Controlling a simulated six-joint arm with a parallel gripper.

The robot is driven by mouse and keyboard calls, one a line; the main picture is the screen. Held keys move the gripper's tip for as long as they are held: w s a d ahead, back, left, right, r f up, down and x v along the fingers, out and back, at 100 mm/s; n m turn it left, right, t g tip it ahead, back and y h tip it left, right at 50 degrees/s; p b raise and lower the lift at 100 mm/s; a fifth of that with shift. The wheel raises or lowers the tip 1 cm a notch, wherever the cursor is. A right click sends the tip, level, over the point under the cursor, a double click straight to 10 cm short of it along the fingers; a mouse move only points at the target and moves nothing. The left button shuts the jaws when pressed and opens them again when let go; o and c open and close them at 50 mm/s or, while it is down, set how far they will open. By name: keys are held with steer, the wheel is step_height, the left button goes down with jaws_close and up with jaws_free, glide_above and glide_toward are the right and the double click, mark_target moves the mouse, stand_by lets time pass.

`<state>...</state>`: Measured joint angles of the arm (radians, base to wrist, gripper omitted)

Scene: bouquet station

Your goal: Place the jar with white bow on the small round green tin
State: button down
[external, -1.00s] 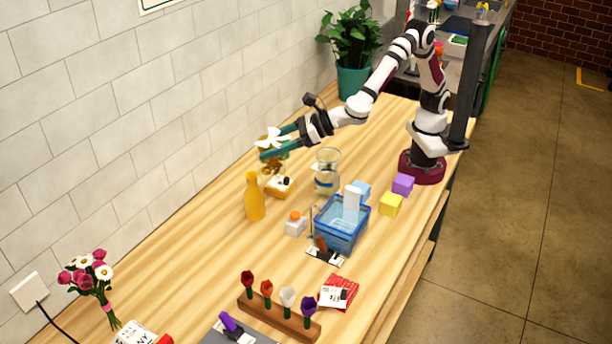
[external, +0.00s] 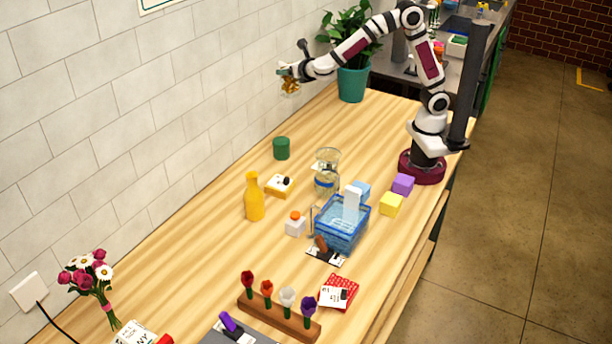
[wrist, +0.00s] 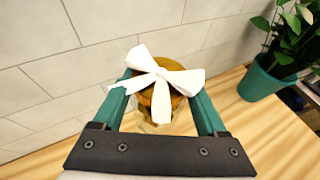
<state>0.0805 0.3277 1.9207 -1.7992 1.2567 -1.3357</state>
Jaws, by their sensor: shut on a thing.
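The amber jar with the white bow (wrist: 162,78) is between the two green fingers of my gripper (wrist: 163,100) in the wrist view. The bow covers much of the jar's top. In the external view my gripper (external: 289,71) is shut on the jar (external: 290,86) and holds it high above the table, near the tiled wall. The small round green tin (external: 281,148) stands on the table below the jar and clear of it. Its top looks bare.
A blue basket (external: 342,222) is further forward. A potted plant (external: 352,80) stands at the back against the wall. The table behind the tin is clear.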

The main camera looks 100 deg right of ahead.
steer(key=s+d+f+m+g, duration=0.2)
steer(key=s+d+f, duration=0.2)
steer(key=s+f, duration=0.1)
steer(key=shift+h, duration=0.3)
steer(key=shift+w+a+f, duration=1.1)
steer(key=shift+w+f, duration=0.5)
steer(key=shift+f, duration=0.25)
steer(key=shift+w+a+f, duration=1.15)
steer(key=shift+w+f, duration=0.45)
steer(key=shift+f, duration=0.25)
steer(key=shift+w+a+f, duration=1.1)
steer(key=shift+w+f, duration=0.5)
steer(key=shift+f, duration=0.25)
